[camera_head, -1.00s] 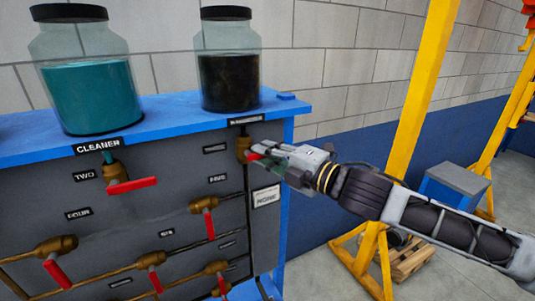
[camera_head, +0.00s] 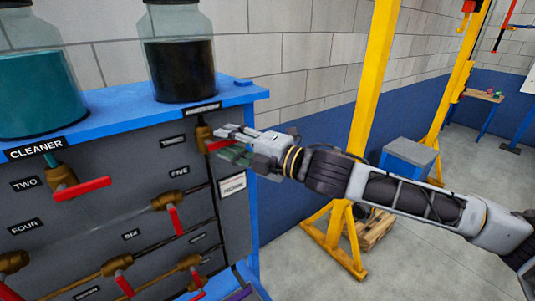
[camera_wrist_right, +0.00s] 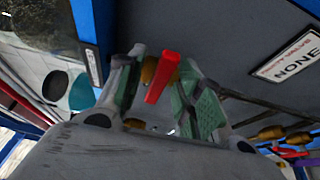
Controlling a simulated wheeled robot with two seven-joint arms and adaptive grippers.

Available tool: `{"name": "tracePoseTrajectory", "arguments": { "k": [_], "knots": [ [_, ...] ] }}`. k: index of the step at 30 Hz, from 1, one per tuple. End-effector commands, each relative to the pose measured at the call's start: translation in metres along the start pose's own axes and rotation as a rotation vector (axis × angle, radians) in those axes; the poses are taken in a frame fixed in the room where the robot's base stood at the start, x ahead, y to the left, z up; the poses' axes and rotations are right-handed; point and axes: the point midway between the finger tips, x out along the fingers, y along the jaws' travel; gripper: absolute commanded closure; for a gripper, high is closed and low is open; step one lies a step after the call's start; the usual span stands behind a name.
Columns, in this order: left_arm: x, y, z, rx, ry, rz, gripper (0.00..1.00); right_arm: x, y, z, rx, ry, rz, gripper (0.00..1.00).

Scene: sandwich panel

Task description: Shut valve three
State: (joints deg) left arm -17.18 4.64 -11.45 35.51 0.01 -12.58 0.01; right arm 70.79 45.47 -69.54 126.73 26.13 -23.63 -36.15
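Valve three is a brass valve (camera_head: 203,133) beside the label THREE (camera_head: 172,141), near the panel's top right corner. Its red handle (camera_head: 218,145) points right, out toward my right gripper (camera_head: 232,146). The gripper is open, with one finger above the handle and one below it in the head view. In the right wrist view the red handle (camera_wrist_right: 161,80) lies between the two spread fingers of the gripper (camera_wrist_right: 163,95), with gaps beside it. My left gripper is not in view.
Valve two's red handle (camera_head: 82,189) and valve five's red handle (camera_head: 173,218) are nearby on the panel. A jar of dark liquid (camera_head: 180,66) stands on the blue shelf (camera_head: 118,105) above. A yellow frame (camera_head: 372,90) stands behind my right arm.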

Motion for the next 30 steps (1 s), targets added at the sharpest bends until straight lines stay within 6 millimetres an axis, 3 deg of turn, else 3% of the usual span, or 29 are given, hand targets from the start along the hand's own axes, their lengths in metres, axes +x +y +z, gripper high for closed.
{"name": "tracePoseTrajectory", "arguments": {
  "k": [30],
  "knots": [
    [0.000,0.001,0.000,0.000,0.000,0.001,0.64,-0.074,0.000,0.000,-0.001,0.000,-0.001,0.64]
  ]
}}
